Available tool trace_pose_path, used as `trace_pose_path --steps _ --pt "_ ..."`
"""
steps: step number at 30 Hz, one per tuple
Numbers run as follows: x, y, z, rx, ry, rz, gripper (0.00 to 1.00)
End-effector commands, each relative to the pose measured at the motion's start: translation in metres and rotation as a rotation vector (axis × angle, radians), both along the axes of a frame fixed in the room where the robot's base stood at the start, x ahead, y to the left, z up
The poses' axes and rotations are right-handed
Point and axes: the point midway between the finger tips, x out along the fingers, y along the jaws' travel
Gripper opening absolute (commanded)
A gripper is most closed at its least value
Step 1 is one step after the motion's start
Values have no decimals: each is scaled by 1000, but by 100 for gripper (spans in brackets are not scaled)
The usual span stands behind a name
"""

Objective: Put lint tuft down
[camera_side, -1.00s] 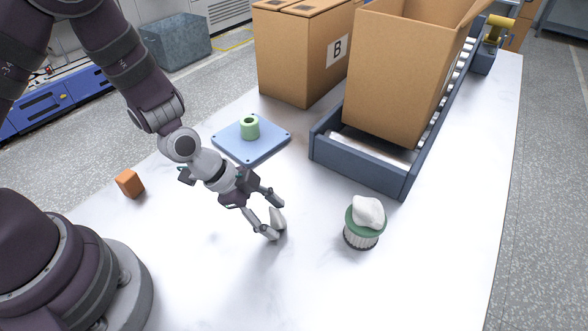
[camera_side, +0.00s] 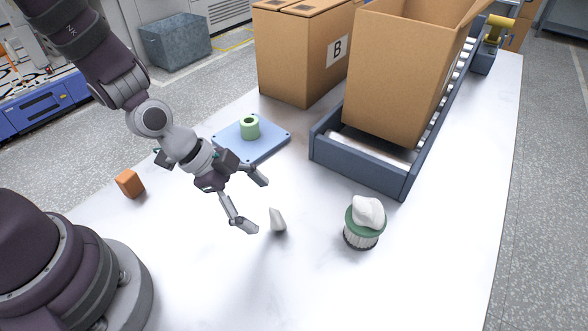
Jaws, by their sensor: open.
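A small pale grey-white tuft (camera_side: 277,220) rests on the white table, clear of my fingers. A larger white lump (camera_side: 368,211) sits on a round green-topped piece with a ribbed white side (camera_side: 361,233), to the right of the tuft. I cannot tell from looks alone which of the two is the lint tuft. My gripper (camera_side: 257,205) is open and empty, above and to the left of the small tuft, with its fingers spread wide.
A blue plate (camera_side: 270,150) bearing a green bobbin (camera_side: 250,127) lies behind my gripper. An orange block (camera_side: 130,184) sits at left. A conveyor (camera_side: 358,172) with an open carton (camera_side: 395,80) and a box marked B (camera_side: 300,60) stand behind.

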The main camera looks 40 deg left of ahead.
Motion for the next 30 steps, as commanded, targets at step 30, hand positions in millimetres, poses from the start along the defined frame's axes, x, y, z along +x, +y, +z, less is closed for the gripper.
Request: trace_pose_path --steps 30 --pt "-72 100 166 -82 120 1038 74"
